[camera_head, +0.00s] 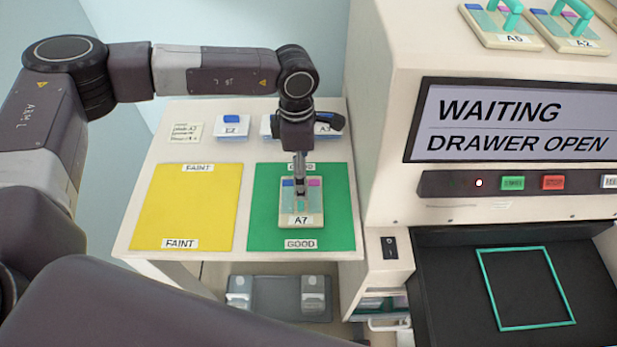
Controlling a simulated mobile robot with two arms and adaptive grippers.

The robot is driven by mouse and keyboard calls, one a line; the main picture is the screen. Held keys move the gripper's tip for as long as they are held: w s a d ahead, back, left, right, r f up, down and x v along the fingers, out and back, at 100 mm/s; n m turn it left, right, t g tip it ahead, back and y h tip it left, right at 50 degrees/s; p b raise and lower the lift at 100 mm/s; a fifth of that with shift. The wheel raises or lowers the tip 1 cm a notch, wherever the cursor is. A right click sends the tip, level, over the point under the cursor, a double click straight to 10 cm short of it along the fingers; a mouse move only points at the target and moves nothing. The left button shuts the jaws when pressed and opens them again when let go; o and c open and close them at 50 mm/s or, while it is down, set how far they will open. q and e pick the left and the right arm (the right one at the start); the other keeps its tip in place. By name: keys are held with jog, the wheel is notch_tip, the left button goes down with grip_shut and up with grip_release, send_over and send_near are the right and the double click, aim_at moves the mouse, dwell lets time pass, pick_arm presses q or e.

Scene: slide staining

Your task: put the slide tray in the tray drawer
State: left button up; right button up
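A slide tray labelled A7 (287,215) lies on the green mat marked GOOD (336,222), with blue and pink slide ends and a teal handle. My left gripper (300,183) points straight down over this tray, its fingertips at the handle. The fingers are seen edge-on, so I cannot tell whether they are closed on the handle. The tray drawer (450,290) of the machine is open at the lower right; its dark floor carries an empty teal square outline (527,289). My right gripper is out of view.
The machine's screen (515,122) reads WAITING, DRAWER OPEN. Trays A5 (503,27) and A2 (572,30) stand on the machine. A yellow mat marked FAINT (187,207) is empty. Labelled items, one reading E2 (231,127), sit at the table's back. The machine's side rises right of the table.

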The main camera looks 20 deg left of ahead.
pick_arm(q)
jog(key=shift+w+a+y, duration=0.3)
jog(key=shift+w+a, duration=0.15)
jog(key=shift+a, duration=0.2)
jog(key=shift+s+d+f+p, duration=0.1)
jog(key=shift+s+f+p, duration=0.35)
jog(key=shift+f, duration=0.15)
jog(key=shift+s+d+f+p, duration=0.1)
jog(key=shift+s+f+p, duration=0.2)
jog(key=shift+f+p, duration=0.25)
jog(key=f, duration=0.1)
jog(key=f+p, duration=0.1)
jog(key=f, duration=0.1)
jog(key=shift+w+d, duration=0.2)
jog(key=shift+w, duration=0.15)
jog(key=shift+f, duration=0.75)
jog(key=c, duration=1.4)
jog(key=shift+c, duration=0.6)
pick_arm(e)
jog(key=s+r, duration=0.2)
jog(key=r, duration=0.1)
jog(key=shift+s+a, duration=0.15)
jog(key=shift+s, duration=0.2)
